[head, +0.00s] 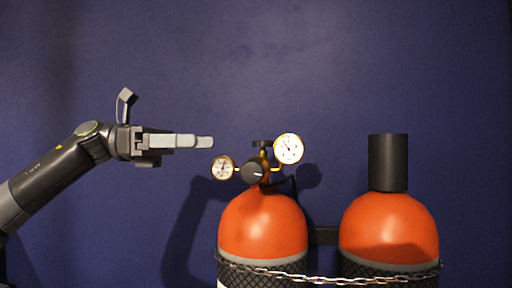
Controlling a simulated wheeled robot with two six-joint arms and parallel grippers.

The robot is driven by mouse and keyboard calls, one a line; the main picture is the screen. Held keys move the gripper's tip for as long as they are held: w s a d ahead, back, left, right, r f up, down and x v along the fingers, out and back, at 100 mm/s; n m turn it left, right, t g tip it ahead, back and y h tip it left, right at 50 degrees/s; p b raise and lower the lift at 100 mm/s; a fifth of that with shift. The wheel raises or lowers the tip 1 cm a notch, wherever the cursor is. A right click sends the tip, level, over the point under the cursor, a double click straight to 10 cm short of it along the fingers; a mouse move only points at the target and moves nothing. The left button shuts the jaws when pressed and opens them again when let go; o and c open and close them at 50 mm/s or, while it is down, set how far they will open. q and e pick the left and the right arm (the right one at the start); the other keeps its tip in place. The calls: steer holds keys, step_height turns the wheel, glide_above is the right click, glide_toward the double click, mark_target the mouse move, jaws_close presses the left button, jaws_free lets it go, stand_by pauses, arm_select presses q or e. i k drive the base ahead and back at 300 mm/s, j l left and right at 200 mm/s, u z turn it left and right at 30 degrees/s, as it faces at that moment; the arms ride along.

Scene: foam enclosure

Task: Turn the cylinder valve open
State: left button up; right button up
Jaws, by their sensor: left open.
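An orange gas cylinder (262,226) stands upright at the lower middle of the head view. On its top is a brass regulator with a black front knob (254,171), a left gauge (223,168) and a larger right gauge (289,149). A small dark valve handle (262,143) sits at the top, between the gauges. My left gripper (207,142) is open and empty, seen from the side, pointing right. Its fingertips are left of the valve handle at about the same height, above the left gauge, with a visible gap. My right gripper is not in view.
A second orange cylinder (388,228) with a black cap (388,163) stands to the right. A metal chain (322,279) runs across both cylinders. A plain dark blue wall (300,60) is behind, and the space above the cylinders is clear.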

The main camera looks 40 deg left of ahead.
mark_target(263, 144)
steer(key=i+j, duration=0.3)
steer(key=j, duration=0.15)
steer(key=i+j, duration=0.35)
steer(key=j, duration=0.15)
